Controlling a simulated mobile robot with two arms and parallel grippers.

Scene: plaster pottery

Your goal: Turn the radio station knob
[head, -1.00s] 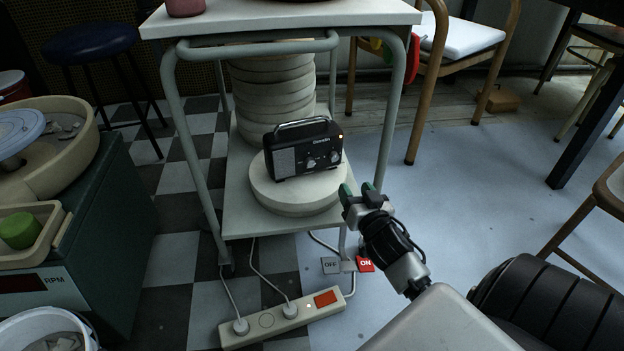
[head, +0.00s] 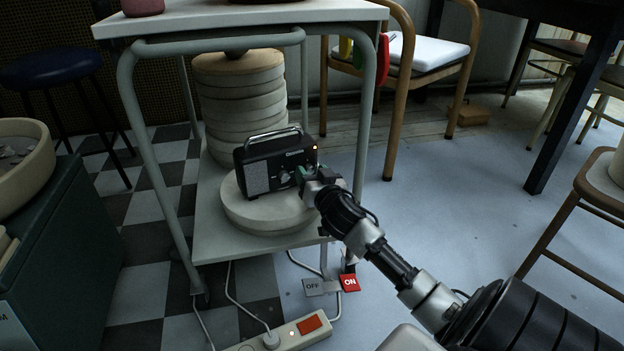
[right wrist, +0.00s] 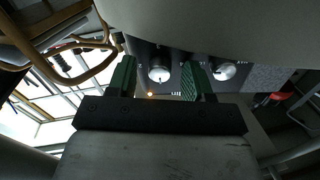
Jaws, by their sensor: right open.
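The black radio (head: 256,168) stands upright on a round white plaster disc (head: 240,213) on the cart's lower shelf. One silver knob (head: 284,177) shows on its front in the head view; the right part of the front is hidden by my right gripper (head: 303,178). In the right wrist view, my right gripper (right wrist: 158,66) has its green fingers apart. One silver knob (right wrist: 159,73) appears between them, and a second knob (right wrist: 223,70) is just outside the right-hand finger. I cannot tell whether the fingers touch the knob. My left gripper is not in view.
The cart's metal legs (head: 362,120) and top (head: 225,20) frame the radio. Stacked plaster discs (head: 242,92) stand behind it. A power strip (head: 290,334) with cables and ON/OFF tags (head: 349,283) lies below. Floor to the right is clear up to the chairs.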

